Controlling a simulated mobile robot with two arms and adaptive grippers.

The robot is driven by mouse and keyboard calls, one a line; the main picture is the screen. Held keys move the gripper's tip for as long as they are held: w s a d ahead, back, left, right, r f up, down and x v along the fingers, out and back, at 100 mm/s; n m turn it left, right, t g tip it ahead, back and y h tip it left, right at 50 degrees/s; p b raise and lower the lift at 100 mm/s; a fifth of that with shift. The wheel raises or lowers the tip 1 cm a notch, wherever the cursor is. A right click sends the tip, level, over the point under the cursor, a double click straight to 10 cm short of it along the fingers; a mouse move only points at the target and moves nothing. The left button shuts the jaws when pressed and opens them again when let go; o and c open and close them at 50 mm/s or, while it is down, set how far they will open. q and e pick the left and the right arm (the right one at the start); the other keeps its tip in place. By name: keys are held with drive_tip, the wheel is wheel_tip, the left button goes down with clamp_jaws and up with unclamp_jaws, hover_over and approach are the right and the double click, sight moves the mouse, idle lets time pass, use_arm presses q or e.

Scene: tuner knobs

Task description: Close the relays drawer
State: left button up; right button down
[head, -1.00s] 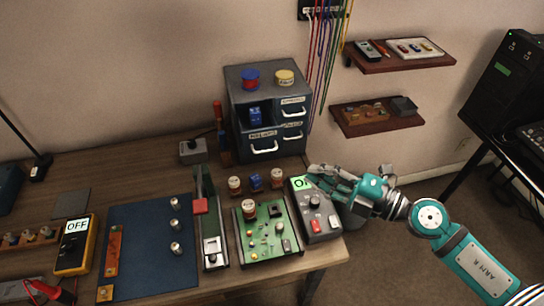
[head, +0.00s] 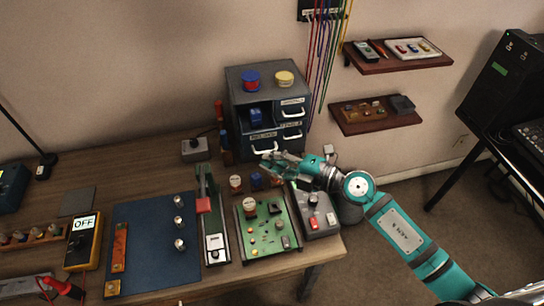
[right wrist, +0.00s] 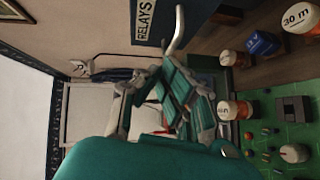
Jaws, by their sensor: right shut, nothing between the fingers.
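The grey-blue cabinet (head: 240,98) stands at the back of the bench. Its lower-left relays drawer (head: 258,137) appears pulled out, its front standing ahead of the right-hand drawers. A blue block (head: 256,116) shows in the dark space behind and above that front. In the right wrist view the RELAYS label (right wrist: 146,18) and the pale drawer handle (right wrist: 178,30) are at the top. My right gripper (head: 267,160) is shut and empty, just in front of the drawer and close to its handle. I cannot tell whether it touches. My left gripper is not in view.
Labelled jars (head: 236,182) stand just below my gripper, near the green circuit board (head: 285,222) and the grey meter box (head: 328,228). A red-handled tool (head: 219,112) stands left of the cabinet. Wall shelves (head: 375,122) are at right.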

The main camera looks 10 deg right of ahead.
drive_tip(key=shift+w, duration=0.3)
drive_tip(key=w+b, duration=0.1)
drive_tip(key=w, duration=1.1)
drive_tip(key=shift+a, duration=0.15)
drive_tip(key=shift+r, duration=0.15)
drive_tip(key=shift+r, duration=0.1)
